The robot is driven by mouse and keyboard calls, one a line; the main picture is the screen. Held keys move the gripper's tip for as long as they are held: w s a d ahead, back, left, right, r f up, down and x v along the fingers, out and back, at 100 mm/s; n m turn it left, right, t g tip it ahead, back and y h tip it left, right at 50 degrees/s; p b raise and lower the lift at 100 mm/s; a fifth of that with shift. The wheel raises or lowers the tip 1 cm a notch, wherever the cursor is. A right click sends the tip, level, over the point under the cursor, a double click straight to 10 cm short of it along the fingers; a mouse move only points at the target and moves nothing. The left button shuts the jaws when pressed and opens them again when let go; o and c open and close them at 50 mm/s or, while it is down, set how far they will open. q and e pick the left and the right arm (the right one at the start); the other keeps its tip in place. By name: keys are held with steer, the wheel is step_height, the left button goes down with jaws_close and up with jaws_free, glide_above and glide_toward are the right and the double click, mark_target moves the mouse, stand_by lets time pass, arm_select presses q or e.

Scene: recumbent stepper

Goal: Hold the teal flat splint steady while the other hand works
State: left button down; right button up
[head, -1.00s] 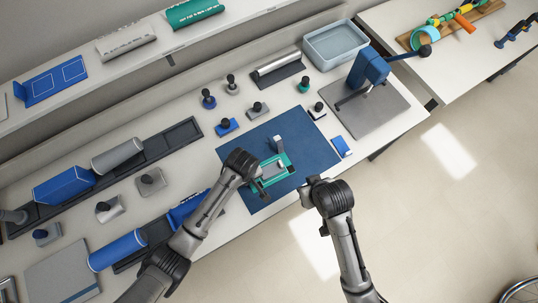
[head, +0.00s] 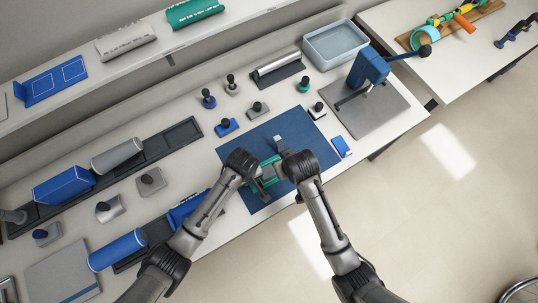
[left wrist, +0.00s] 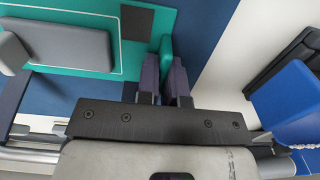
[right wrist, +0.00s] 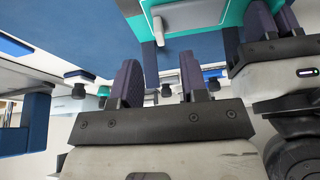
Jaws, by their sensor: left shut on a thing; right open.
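The teal flat splint (head: 269,161) lies on the dark blue mat, partly hidden by my arms in the head view. The left wrist view shows its teal board (left wrist: 150,22) with a grey pad (left wrist: 72,48) and a dark square patch. My left gripper also shows there at the upper right.
The blue mat (head: 312,145) has free room right of the splint. A small grey-and-white block (head: 278,142) is by the right gripper. A blue-and-white box (head: 341,146) lies at the mat's right edge. Several knobbed blocks stand behind; a blue press (head: 370,66) stands at the right.

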mark_target(271, 169)
steer(key=shift+x, duration=2.85)
jaws_close()
